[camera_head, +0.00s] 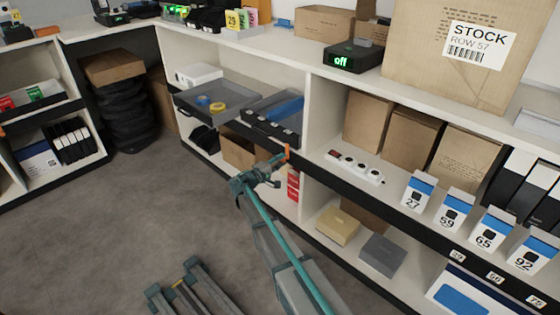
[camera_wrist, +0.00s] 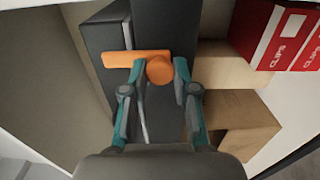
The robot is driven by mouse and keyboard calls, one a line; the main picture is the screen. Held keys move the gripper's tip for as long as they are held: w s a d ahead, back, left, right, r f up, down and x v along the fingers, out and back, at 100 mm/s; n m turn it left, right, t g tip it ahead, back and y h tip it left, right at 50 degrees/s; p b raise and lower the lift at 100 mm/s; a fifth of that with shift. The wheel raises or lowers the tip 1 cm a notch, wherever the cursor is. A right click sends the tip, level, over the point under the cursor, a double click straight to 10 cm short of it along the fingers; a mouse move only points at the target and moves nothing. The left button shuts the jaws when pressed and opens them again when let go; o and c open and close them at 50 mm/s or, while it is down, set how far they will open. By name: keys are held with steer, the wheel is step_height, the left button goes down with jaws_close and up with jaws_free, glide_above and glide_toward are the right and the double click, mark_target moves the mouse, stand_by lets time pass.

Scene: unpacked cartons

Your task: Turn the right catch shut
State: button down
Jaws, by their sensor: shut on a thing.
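The right catch is an orange bar with a round knob, seen in the wrist view (camera_wrist: 128,59). Its bar points left from the knob, across the seam between a dark panel and the dark grey box (camera_wrist: 103,55). My gripper (camera_wrist: 159,72) has one finger on each side of the knob and is shut on it. In the head view the catch is a small orange piece (camera_head: 287,151) at the tip of my gripper (camera_head: 281,160), by the right front end of the dark tray (camera_head: 268,131). No second catch can be made out.
Red-and-white clips boxes (camera_wrist: 278,32) and a cardboard box (camera_wrist: 235,120) lie right of my fingers. A grey tray (camera_head: 215,105) with tape rolls sits left on the shelf. A power strip (camera_head: 355,167) lies to the right. The floor in front (camera_head: 110,220) is partly clear.

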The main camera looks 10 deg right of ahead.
steer(key=c, duration=0.9)
jaws_free()
steer(key=v, duration=1.2)
